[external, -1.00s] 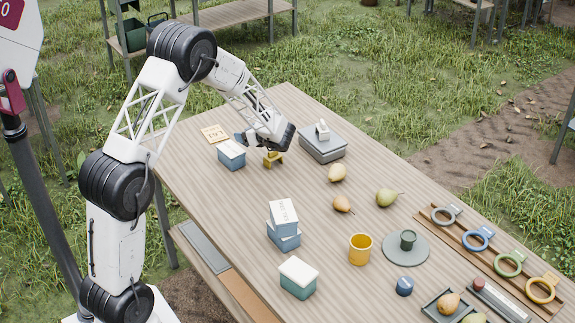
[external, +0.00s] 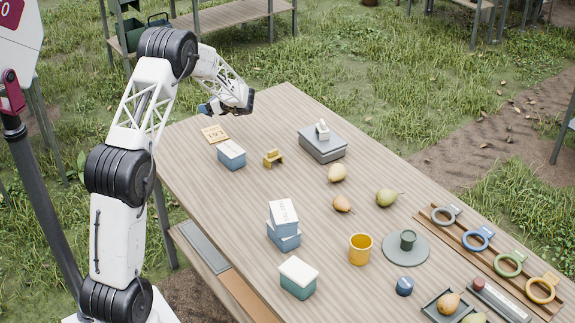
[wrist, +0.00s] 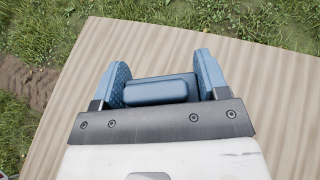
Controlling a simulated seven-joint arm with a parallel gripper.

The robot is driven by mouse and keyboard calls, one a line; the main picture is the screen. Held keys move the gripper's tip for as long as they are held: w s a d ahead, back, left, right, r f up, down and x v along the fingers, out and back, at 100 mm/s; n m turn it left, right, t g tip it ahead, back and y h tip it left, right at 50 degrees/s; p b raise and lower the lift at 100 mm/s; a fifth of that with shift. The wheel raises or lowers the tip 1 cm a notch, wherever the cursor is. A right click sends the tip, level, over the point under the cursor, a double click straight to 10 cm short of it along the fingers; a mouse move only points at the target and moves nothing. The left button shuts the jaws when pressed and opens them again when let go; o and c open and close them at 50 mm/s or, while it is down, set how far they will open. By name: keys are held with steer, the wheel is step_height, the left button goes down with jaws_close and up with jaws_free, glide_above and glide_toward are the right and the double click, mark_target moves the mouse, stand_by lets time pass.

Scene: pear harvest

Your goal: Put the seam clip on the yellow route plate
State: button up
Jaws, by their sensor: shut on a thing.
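My gripper (external: 207,108) is above the table's far left part, beside and a little higher in the picture than the pale yellow plate with dark markings (external: 214,133). In the wrist view its two blue fingers (wrist: 160,80) are shut on a rounded blue block (wrist: 155,91), apparently the seam clip. The block spans the space between the fingers; its underside is hidden. Bare wood shows beyond the fingers, and the plate does not show in the wrist view. In the external view the held block is too small to make out clearly.
A small yellow bracket (external: 273,158) and a blue box with a white lid (external: 231,154) stand near the plate. A grey case (external: 322,145) is farther right.

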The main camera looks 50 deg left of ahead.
steer(key=shift+a+f, duration=0.1)
stand_by(0.3)
glide_above(212, 133)
steer(key=shift+a+f, duration=0.2)
steer(key=shift+f, duration=2.85)
steer(key=shift+f, duration=1.85)
steer(key=shift+f, duration=0.15)
steer(key=o, duration=0.9)
steer(key=shift+d+r, duration=0.15)
steer(key=shift+r, duration=0.05)
steer(key=v, duration=1.1)
steer(key=shift+w+d+r, duration=0.15)
steer(key=shift+w+d, duration=0.05)
